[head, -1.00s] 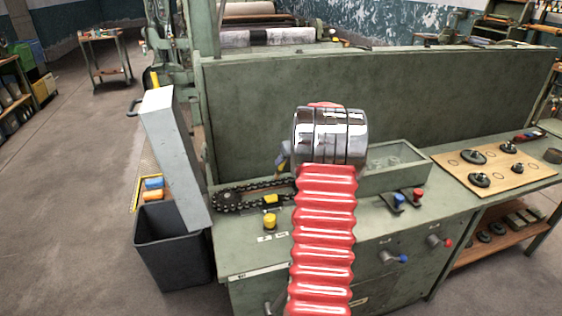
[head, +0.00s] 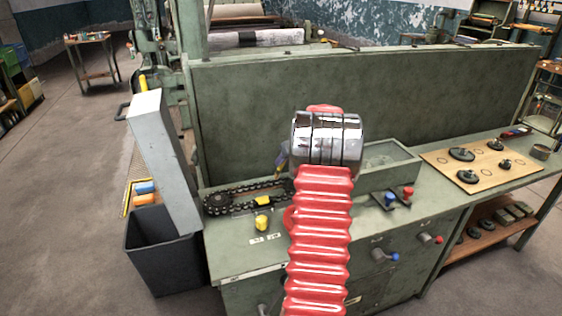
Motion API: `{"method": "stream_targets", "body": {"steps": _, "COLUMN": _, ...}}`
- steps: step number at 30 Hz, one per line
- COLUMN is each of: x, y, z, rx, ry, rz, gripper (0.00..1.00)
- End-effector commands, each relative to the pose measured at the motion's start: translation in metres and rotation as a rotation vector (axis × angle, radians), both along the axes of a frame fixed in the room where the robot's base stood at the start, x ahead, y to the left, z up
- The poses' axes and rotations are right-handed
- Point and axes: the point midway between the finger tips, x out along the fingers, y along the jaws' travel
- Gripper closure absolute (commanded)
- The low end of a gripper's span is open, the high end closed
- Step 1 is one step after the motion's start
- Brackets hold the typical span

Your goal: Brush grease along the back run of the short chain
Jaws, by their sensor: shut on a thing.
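The short chain (head: 235,190) is a black loop lying on the green bench, around a dark sprocket (head: 217,203) at its left end. Its back run slopes up to the right; its right end is hidden behind my red ribbed arm. My gripper (head: 281,162) shows only as a small grey piece left of the arm's chrome joint; the rest is hidden. A thin yellowish piece, seemingly the brush (head: 277,173), points down from it above the right part of the back run. I cannot tell whether it touches the chain.
A yellow block (head: 263,201) and yellow knob (head: 262,223) sit by the chain's front run. A green panel (head: 350,95) rises behind the bench. A grey box (head: 160,160) and black bin (head: 165,250) stand left. An open tray (head: 385,165) lies right of my arm.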

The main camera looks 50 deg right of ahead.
Motion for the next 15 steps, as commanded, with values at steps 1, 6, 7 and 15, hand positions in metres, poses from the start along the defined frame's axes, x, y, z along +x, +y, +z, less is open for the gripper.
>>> {"method": "stream_targets", "body": {"steps": 1, "x": -0.002, "y": -0.003, "z": 0.0, "rx": 0.0, "ry": -0.001, "rz": -0.002, "gripper": 1.0}}
{"method": "stream_targets", "body": {"steps": 6, "x": -0.009, "y": -0.013, "z": 0.0, "rx": -0.002, "ry": 0.0, "rz": -0.001, "gripper": 1.0}}
{"method": "stream_targets", "body": {"steps": 7, "x": -0.01, "y": -0.014, "z": 0.0, "rx": -0.002, "ry": 0.0, "rz": -0.001, "gripper": 1.0}}
{"method": "stream_targets", "body": {"steps": 15, "x": -0.014, "y": -0.02, "z": -0.001, "rx": -0.002, "ry": 0.001, "rz": -0.002, "gripper": 1.0}}
